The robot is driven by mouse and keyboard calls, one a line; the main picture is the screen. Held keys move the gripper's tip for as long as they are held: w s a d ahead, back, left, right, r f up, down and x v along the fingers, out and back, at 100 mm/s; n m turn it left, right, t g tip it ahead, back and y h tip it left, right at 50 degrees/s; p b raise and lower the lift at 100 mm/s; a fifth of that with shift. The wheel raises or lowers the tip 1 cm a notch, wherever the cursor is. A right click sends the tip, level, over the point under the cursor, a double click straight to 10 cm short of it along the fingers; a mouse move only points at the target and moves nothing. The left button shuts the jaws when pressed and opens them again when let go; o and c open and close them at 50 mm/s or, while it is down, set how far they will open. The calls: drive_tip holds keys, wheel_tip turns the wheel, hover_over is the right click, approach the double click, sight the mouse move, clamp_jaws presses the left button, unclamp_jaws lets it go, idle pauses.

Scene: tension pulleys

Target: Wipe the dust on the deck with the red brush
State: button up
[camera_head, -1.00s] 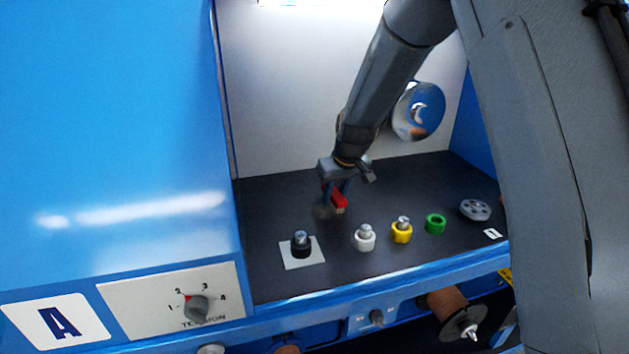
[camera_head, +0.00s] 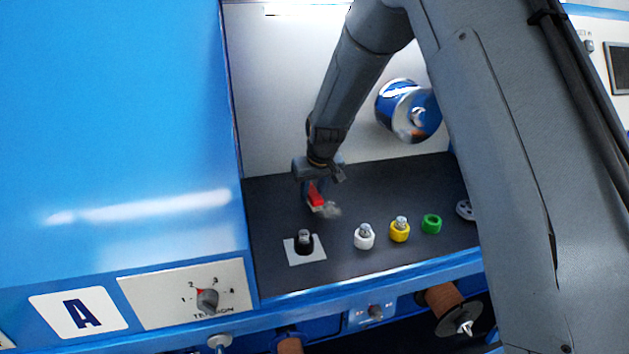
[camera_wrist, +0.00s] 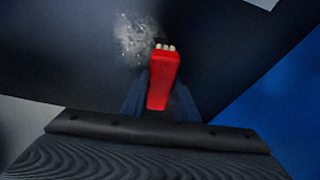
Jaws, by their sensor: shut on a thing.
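The red brush (camera_head: 316,196) is held in my gripper (camera_head: 315,187), over the dark deck (camera_head: 395,190) behind the black pulley. My gripper is shut on it. In the wrist view the red brush (camera_wrist: 162,80) sits between my fingers (camera_wrist: 160,100), with pale bristles at its far end. The dust is a grey speckled patch (camera_head: 331,212) just right of the brush tip. In the wrist view the dust (camera_wrist: 135,38) lies left of and beyond the bristles. I cannot tell whether the bristles touch the deck.
A black pulley (camera_head: 305,240) stands on a white square. White (camera_head: 364,237), yellow (camera_head: 400,230) and green (camera_head: 432,223) pulleys stand to its right. A grey wheel (camera_head: 465,210) is partly hidden by my arm. A blue-and-silver spool (camera_head: 400,108) is on the back wall. A blue housing closes the left.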

sight(314, 190)
drive_tip(key=r, duration=0.1)
drive_tip(key=r+p, duration=0.1)
drive_tip(key=shift+d+r, duration=0.2)
drive_tip(key=shift+r, duration=0.15)
drive_tip(key=shift+r+p, duration=1.05)
drive_tip(key=shift+r, duration=0.75)
